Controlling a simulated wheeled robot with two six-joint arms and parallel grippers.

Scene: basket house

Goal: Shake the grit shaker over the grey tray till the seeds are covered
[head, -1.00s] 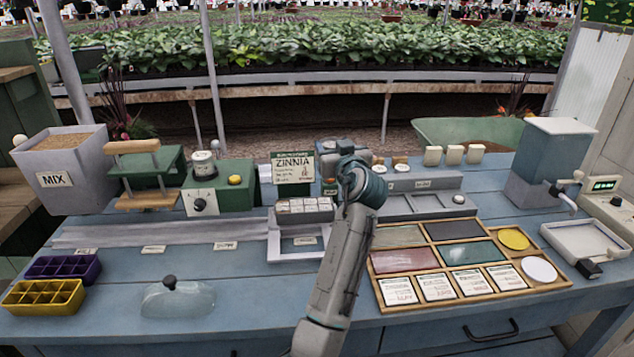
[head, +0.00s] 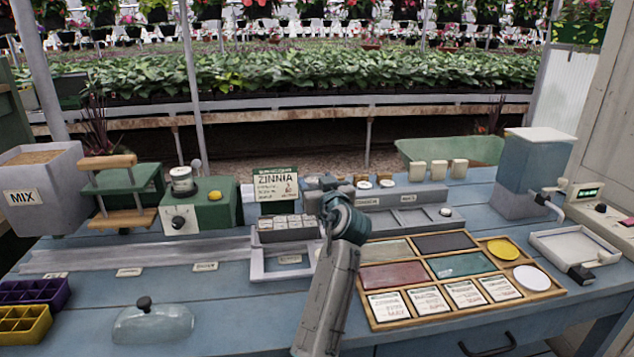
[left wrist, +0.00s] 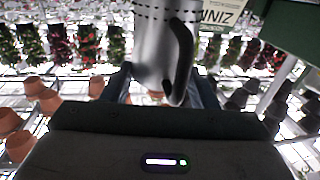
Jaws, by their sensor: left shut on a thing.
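The grit shaker (left wrist: 163,45) is a metal cylinder with rows of small holes and a black handle, close up in the left wrist view. My left gripper (left wrist: 163,92) is shut on it. In the head view my left gripper (head: 338,196) is at the right end of the grey tray (head: 262,236), and the wrist hides most of the shaker. The tray has several pale cells and sits at the back of a white frame. Whether seeds show in the cells is too small to tell. My right gripper is not in view.
A ZINNIA card (head: 276,188) stands behind the tray. A wooden organizer (head: 374,322) lies to the right, and a green box with a dial (head: 208,215) stands to the left. A clear dome (head: 153,325) sits front left. Bare blue tabletop (head: 240,310) lies in front.

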